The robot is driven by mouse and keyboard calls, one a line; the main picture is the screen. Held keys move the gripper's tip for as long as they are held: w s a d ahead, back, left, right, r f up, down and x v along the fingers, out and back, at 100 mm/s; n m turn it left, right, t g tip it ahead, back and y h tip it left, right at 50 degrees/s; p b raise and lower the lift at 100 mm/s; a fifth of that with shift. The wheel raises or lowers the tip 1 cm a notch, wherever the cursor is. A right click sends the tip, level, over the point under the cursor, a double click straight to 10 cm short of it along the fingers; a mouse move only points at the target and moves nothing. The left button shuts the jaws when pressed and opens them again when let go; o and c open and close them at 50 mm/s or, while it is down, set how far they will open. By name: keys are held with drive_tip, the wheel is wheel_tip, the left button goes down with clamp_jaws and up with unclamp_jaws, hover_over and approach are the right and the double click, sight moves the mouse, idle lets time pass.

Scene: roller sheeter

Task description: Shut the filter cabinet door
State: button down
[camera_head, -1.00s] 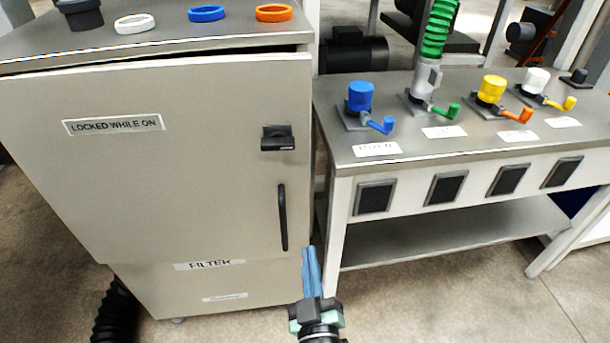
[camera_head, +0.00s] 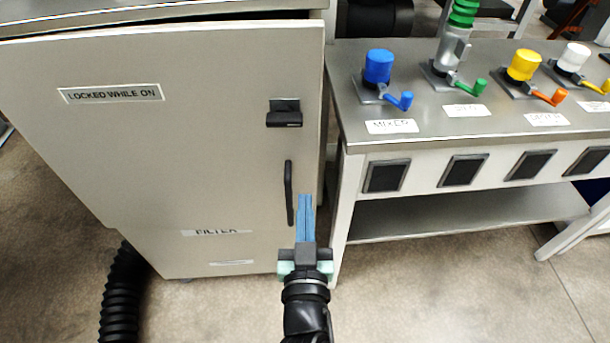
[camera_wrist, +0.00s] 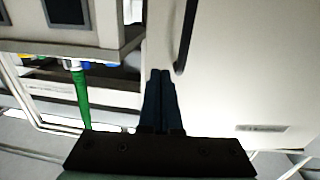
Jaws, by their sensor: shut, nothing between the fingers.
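The filter cabinet door (camera_head: 190,150) is a large pale grey panel with a "LOCKED WHILE ON" label near its top. It stands slightly ajar, with a dark gap under the cabinet's top edge. It carries a dark latch (camera_head: 284,113) and a vertical black handle (camera_head: 289,193) near its right edge. My gripper (camera_head: 305,200) has its blue fingers together and empty, just right of the handle's lower end, over the door's right edge. In the wrist view the fingers (camera_wrist: 161,100) point along the door panel (camera_wrist: 235,70), beside the handle (camera_wrist: 185,35). I cannot tell whether they touch the door.
A metal bench (camera_head: 440,110) with blue, green, yellow and white valves stands right of the cabinet, with a lower shelf (camera_head: 470,212). A black corrugated hose (camera_head: 122,295) lies at lower left. The floor in front is clear.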

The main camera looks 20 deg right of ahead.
sight(305, 166)
drive_tip(key=x, duration=0.6)
drive_tip(key=shift+w+d, duration=0.15)
drive_tip(key=shift+w, duration=0.15)
